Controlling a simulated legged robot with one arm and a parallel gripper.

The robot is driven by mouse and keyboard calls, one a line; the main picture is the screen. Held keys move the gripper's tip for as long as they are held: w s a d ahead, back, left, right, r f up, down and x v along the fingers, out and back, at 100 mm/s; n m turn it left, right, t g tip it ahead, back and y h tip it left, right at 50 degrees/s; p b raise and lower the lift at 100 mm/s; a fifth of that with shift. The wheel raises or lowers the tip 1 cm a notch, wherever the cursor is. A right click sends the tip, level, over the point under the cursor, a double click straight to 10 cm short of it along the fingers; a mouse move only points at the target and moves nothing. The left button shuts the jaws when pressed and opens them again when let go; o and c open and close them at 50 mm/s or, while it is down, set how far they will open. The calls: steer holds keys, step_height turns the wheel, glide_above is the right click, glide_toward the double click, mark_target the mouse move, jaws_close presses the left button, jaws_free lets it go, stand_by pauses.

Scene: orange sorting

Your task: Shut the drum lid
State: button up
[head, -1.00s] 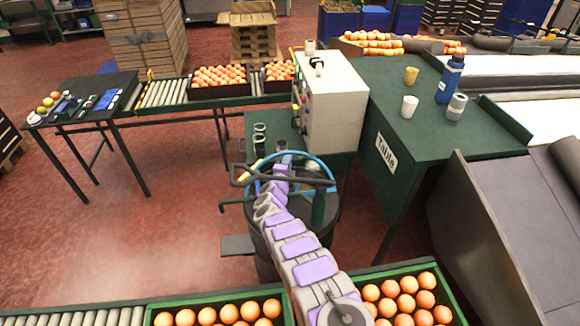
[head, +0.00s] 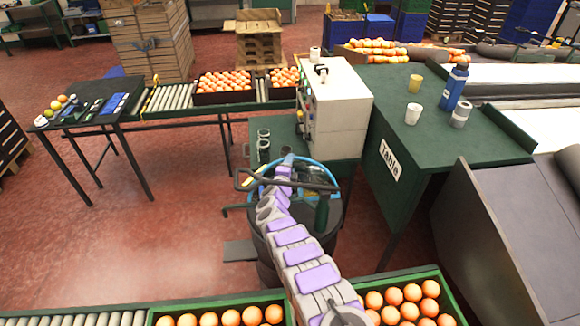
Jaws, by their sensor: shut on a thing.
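The black drum (head: 334,226) stands on the floor in front of me, below the white machine. Its round top has a blue rim (head: 324,166), and items show inside the rim, so it looks uncovered at least in part. A dark bar with a looped left end (head: 246,180) crosses over the top; it looks like part of the lid, but I cannot make out the lid's full shape. My grey and purple arm reaches over the drum. My gripper (head: 286,163) is at its far end by the bar, shut on what looks like the lid; the fingers are small and partly hidden.
A white control box (head: 340,110) stands right behind the drum. The green table (head: 395,125) with cups and a blue bottle (head: 452,88) is to the right. Crates of oranges (head: 210,318) lie close in front. Open red floor (head: 150,230) is at left.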

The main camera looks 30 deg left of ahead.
steer(key=shift+d+f, duration=0.15)
steer(key=shift+f, duration=0.05)
stand_by(0.5)
steer(key=p+v, duration=0.5)
steer(key=v, duration=1.2)
steer(key=shift+s+p, duration=0.2)
steer(key=shift+p, duration=0.1)
